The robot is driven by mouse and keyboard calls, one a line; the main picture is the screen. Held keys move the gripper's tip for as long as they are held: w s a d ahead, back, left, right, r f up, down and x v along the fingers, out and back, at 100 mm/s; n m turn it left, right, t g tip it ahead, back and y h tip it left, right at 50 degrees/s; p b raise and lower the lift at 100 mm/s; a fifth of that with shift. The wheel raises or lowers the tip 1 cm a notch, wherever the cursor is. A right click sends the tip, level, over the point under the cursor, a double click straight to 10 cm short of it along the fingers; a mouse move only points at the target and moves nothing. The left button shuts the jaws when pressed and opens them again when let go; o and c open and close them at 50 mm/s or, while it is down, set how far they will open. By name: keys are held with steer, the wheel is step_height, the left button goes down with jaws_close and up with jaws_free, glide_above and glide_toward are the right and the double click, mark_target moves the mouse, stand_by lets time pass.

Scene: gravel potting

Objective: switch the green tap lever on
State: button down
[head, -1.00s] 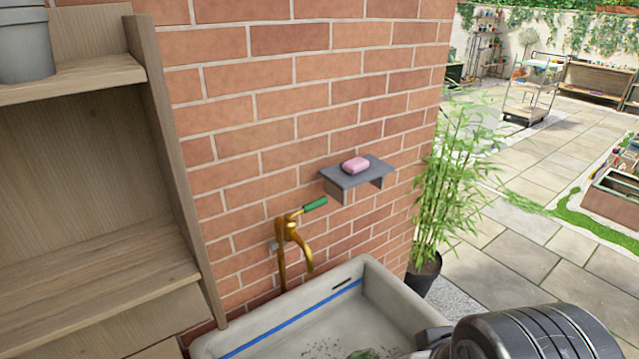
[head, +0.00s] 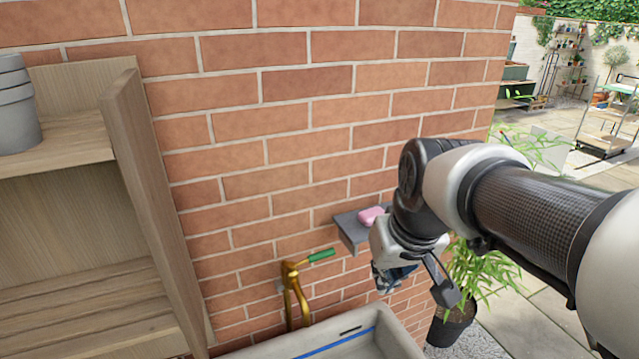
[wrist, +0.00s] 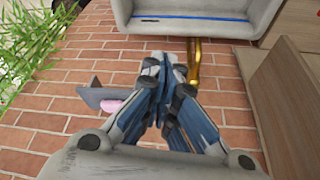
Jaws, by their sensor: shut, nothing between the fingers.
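The brass tap (head: 297,292) is on the brick wall above the sink, with its green lever (head: 322,255) pointing right and slightly up in the head view. In the wrist view part of the brass tap (wrist: 195,65) shows beside my fingers, and the green lever is hidden behind them. My gripper (head: 415,285) is to the right of the lever in the head view, in front of the shelf, with a gap between them. In the wrist view my gripper (wrist: 163,62) has its fingers together and holds nothing.
A grey wall shelf (head: 350,229) with pink soap (head: 372,215) is close behind my gripper. The stone sink (head: 390,337) with a blue stripe lies below. A wooden shelf unit (head: 150,200) stands left, and a potted bamboo (head: 455,320) stands right.

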steer(key=w+a+r+n+p, duration=0.1)
steer(key=w+a+p, duration=0.2)
steer(key=w, duration=0.5)
steer(key=w+a+r+n+p, duration=0.1)
steer(key=w+a+p, duration=0.15)
steer(key=w, duration=0.55)
steer(key=y+p, duration=0.1)
steer(key=p, duration=0.5)
glide_above(313, 259)
steer(key=w+d, duration=0.2)
steer(key=w, duration=0.3)
step_height(313, 259, down, 6)
steer(key=shift+w+a+r+n+g, duration=0.15)
steer(key=shift+a+r+n+g, duration=0.05)
steer(key=shift+n+g, duration=0.2)
steer(key=shift+f, duration=0.1)
steer(key=x, duration=1)
steer(key=s, duration=0.1)
steer(key=s+d, duration=0.1)
steer(key=s, duration=0.1)
steer(key=shift+s+d+f+p, duration=0.3)
steer(key=shift+p, duration=0.1)
steer(key=shift+s, duration=0.1)
